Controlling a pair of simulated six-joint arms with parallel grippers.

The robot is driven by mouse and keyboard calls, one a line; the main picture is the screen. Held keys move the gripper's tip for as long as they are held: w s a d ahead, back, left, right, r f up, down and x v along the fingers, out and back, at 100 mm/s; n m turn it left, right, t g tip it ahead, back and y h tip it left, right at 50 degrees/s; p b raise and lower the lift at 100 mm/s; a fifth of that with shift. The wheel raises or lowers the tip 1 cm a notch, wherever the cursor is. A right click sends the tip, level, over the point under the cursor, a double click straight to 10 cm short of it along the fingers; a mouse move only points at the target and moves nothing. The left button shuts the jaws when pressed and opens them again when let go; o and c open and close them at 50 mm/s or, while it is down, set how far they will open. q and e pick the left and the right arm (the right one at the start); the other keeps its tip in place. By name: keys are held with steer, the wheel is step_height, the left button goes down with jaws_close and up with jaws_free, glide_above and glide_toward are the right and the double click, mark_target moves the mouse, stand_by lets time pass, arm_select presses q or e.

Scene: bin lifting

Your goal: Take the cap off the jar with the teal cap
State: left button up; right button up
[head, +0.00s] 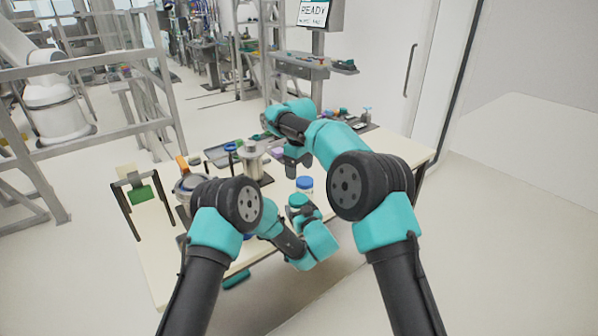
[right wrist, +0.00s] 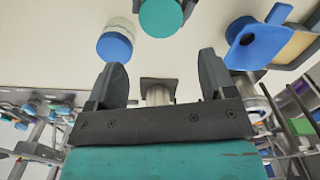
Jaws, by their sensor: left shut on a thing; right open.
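The jar with the teal cap (head: 298,200) stands near the table's front edge in the head view, its body mostly hidden. Its cap is on, and the teal cap (right wrist: 160,16) also shows at the top of the right wrist view. My left gripper (head: 304,213) is low at this jar, shut on it below the cap; its fingers are hard to make out. My right gripper (head: 297,168) is open, empty and pointing down, above and behind the jar. Its two dark fingers (right wrist: 163,75) are spread apart in the right wrist view, away from the cap.
A jar with a blue cap (head: 305,184) stands just behind the teal-capped jar. A metal canister (head: 252,160), a blue item (right wrist: 250,42) and other clutter are farther back. A green item in a dark frame (head: 141,193) is at the table's left.

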mark_target(299, 199)
steer(key=shift+f, duration=0.1)
step_height(299, 199, down, 12)
steer(key=shift+r, duration=0.1)
stand_by(0.6)
steer(key=c, duration=0.7)
steer(key=shift+o, duration=0.2)
steer(key=shift+r, duration=0.55)
steer(key=shift+r, duration=0.35)
steer(key=shift+r, duration=0.2)
stand_by(0.3)
steer(key=shift+r, duration=1.95)
